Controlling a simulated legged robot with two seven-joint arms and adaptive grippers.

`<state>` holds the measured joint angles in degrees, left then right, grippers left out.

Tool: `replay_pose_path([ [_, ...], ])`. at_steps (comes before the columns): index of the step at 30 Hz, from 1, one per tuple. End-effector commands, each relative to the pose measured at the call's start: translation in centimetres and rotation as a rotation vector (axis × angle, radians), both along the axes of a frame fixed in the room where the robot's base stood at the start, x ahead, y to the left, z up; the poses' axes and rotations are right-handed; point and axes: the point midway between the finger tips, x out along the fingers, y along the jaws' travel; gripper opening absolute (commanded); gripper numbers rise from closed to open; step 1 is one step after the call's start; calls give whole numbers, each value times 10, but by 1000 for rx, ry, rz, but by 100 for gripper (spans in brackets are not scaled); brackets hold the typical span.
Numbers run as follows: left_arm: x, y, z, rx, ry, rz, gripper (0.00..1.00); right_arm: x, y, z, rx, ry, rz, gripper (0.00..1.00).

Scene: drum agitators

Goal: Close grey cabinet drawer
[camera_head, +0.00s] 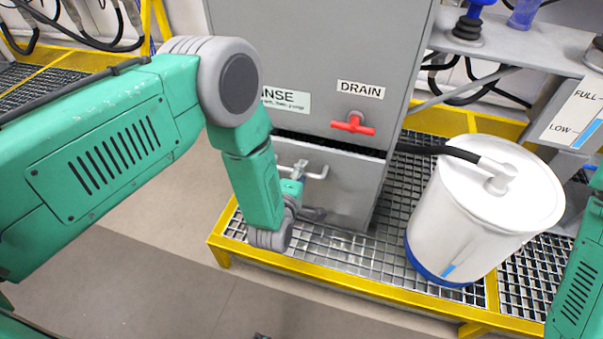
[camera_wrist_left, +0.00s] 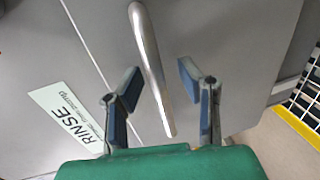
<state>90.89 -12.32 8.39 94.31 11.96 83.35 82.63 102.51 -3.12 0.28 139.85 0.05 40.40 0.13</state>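The grey cabinet (camera_head: 317,62) stands on the grating, with its drawer (camera_head: 346,191) at the bottom. A dark gap runs along the drawer's top edge. The drawer has a metal bar handle (camera_head: 319,174), partly hidden by my left arm. My left gripper (camera_head: 299,170) is at the drawer front, mostly hidden behind its own wrist. In the left wrist view my left gripper (camera_wrist_left: 160,88) is open, with the handle (camera_wrist_left: 151,65) between its separated fingers. I cannot tell whether a finger touches it. My right gripper is out of view.
A red valve handle (camera_head: 353,123) sits above the drawer under the DRAIN label. A white drum (camera_head: 483,215) with a black hose stands on the grating to the right. A yellow rail (camera_head: 330,279) edges the platform.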

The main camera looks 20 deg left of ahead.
Motion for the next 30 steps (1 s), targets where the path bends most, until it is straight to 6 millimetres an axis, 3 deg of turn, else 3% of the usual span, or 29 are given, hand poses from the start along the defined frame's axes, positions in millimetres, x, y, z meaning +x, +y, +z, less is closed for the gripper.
replay_pose_path([
  [1,0,0,0,0,0,0,15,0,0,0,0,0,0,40],
  [2,0,0,0,0,0,0,4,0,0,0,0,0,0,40],
  [3,0,0,0,0,0,-1,0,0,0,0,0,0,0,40],
  [9,1,-1,-1,-1,1,-1,0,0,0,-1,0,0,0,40],
  [18,39,-3,-2,-2,2,-2,0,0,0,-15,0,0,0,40],
  [19,39,-3,-2,-1,3,-3,4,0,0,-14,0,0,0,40],
  [21,38,-3,-1,0,4,-3,29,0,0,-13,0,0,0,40],
  [22,38,-3,-1,-1,3,-3,33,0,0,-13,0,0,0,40],
  [30,38,-2,0,0,1,-1,33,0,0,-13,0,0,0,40],
])
